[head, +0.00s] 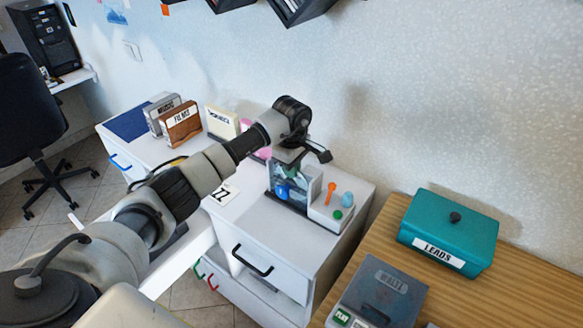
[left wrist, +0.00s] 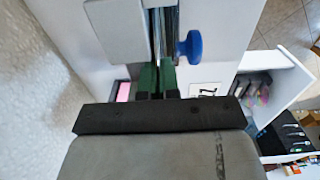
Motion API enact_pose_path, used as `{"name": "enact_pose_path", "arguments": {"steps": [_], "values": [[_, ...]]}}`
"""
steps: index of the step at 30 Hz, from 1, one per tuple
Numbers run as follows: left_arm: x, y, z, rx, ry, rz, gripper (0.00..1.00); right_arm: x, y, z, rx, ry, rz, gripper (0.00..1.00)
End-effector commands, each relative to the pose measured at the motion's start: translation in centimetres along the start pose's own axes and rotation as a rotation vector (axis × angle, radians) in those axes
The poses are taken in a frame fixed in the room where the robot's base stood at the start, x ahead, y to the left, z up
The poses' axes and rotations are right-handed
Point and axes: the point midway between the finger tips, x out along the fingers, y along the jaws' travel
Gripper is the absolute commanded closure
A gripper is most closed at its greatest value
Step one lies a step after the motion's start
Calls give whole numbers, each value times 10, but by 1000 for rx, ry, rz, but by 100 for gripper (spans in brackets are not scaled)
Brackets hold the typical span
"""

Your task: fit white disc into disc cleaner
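The disc cleaner (head: 317,204) appears to be the pale block with a dark, clear-sided slot on the white cabinet; a blue knob (head: 281,191) is on its side. The knob also shows in the left wrist view (left wrist: 190,46), beside a narrow silvery slot between pale walls. My left gripper (head: 284,160) points down into or right above this slot. Its green-padded fingers (left wrist: 157,82) are close together in the left wrist view; whether a thin disc is between them is unclear. I cannot make out the white disc. My right gripper is not in view.
An orange lever (head: 331,188) and a green button (head: 337,214) are close beside the gripper. A brown FILMS box (head: 181,125) and other cases stand further left. A teal LEADS box (head: 450,228) and a grey case (head: 381,290) are on the wooden table. The wall is close behind.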

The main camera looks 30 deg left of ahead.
Motion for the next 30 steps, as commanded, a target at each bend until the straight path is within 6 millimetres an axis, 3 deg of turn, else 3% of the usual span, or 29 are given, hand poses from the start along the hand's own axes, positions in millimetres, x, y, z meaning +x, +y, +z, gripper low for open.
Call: {"name": "enact_pose_path", "arguments": {"steps": [2, 7, 18, 23, 30], "values": [[3, 0, 0, 0, 1, 0, 97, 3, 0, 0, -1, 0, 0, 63], [2, 0, 0, 0, 0, 0, 73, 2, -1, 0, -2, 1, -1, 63], [-5, 1, 0, 0, 0, 2, 73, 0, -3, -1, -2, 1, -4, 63], [-31, 1, -1, 1, 2, 6, 73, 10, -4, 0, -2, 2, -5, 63], [-84, 1, 0, 1, 1, 6, 73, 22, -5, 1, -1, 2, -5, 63]]}}
